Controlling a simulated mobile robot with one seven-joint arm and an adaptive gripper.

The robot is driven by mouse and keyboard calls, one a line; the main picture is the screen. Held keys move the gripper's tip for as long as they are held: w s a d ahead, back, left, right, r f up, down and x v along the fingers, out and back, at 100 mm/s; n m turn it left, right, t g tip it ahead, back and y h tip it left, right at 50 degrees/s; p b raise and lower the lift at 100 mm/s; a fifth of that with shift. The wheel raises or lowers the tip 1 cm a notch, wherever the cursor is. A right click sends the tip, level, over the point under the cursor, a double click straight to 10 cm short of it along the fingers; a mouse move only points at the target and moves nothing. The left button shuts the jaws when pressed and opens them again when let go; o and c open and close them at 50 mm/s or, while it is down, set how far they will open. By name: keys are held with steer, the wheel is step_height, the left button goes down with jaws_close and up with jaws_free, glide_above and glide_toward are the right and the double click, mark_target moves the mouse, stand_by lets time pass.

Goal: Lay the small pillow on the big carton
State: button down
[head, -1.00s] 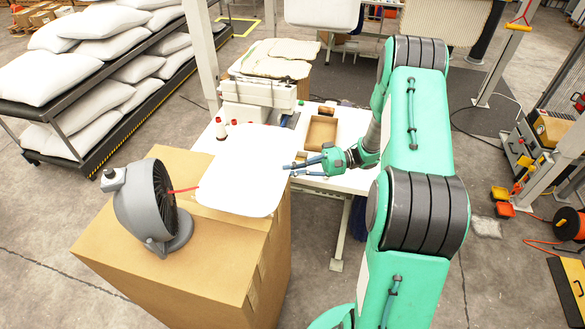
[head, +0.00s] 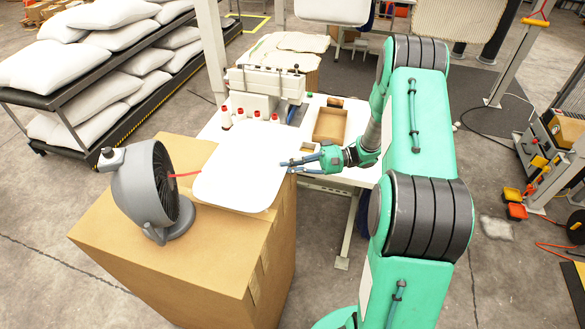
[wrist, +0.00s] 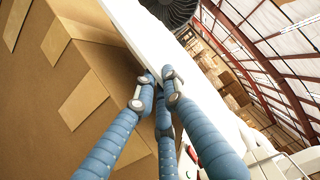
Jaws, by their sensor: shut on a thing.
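The small pillow (head: 238,172) is a flat white panel with rounded corners. In the head view it lies over the right part of the top of the big carton (head: 165,270), roughly level. My gripper (head: 287,165) is shut on its right edge. In the wrist view, the blue fingers (wrist: 156,88) meet at the edge of the pillow (wrist: 138,32), which shows nearly edge-on, close to the carton (wrist: 60,85). I cannot tell whether the pillow touches the carton top. The carton top beneath the pillow is hidden.
A grey fan (head: 150,190) with a red streamer stands on the carton's left part, close to the pillow's left edge. A white worktable (head: 338,178) with a machine (head: 262,85), red-capped bottles and an open box (head: 331,125) stands behind. A rack of larger pillows (head: 95,70) is at left.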

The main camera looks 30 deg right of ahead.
steer(key=shift+w+a+f+b, duration=0.3)
steer(key=shift+f+b, duration=0.25)
steer(key=shift+f, duration=0.05)
steer(key=shift+w+a+f+b, duration=0.25)
steer(key=shift+f+b, duration=0.3)
steer(key=shift+f, duration=0.05)
steer(key=c, duration=1.1)
jaws_free()
steer(key=shift+p+v, duration=1.35)
steer(key=shift+v, duration=3.15)
